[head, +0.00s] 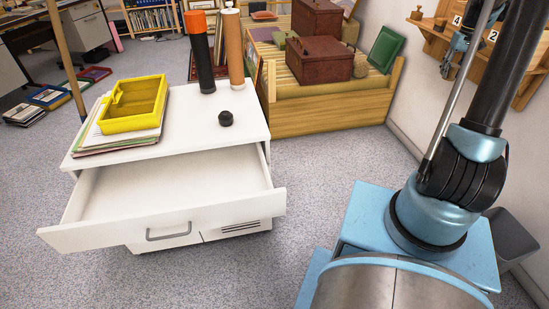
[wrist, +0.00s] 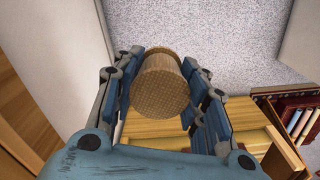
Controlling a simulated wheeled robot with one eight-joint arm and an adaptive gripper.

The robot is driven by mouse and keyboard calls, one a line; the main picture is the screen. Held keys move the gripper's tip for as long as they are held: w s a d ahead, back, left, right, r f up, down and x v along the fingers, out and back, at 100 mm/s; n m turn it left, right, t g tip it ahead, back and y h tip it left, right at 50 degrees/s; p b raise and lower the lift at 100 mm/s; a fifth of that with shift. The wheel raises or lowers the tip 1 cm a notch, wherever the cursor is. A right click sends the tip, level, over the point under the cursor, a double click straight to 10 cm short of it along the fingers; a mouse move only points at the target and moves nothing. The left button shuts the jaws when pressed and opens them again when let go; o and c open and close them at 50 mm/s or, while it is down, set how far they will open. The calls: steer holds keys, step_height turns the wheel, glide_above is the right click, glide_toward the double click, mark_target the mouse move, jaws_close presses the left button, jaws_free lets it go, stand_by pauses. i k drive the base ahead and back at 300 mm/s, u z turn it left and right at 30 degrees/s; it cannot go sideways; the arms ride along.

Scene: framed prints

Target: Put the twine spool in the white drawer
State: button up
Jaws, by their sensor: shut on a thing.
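The twine spool (wrist: 160,88) is a tan, woven-looking cylinder in the wrist view. My gripper (wrist: 165,80) is shut on it, with a blue-grey finger on each side. The white drawer (head: 180,180) is pulled open at the front of a white cabinet in the head view. Its inside looks empty. My arm rises at the right of the head view, away from the drawer. I cannot make out the held spool clearly in the head view.
On the cabinet top (head: 245,128) stand a yellow tray (head: 134,104) on papers, a black cylinder with an orange top (head: 203,55), a brown cylinder (head: 234,48) and a small black knob (head: 226,118). A wooden crate (head: 330,112) holds brown boxes (head: 320,60) behind. Carpet lies clear between.

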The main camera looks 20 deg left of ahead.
mark_target(191, 197)
steer(key=k, duration=1.55)
steer(key=u, duration=0.7)
steer(key=i, duration=0.55)
steer(key=u, duration=0.05)
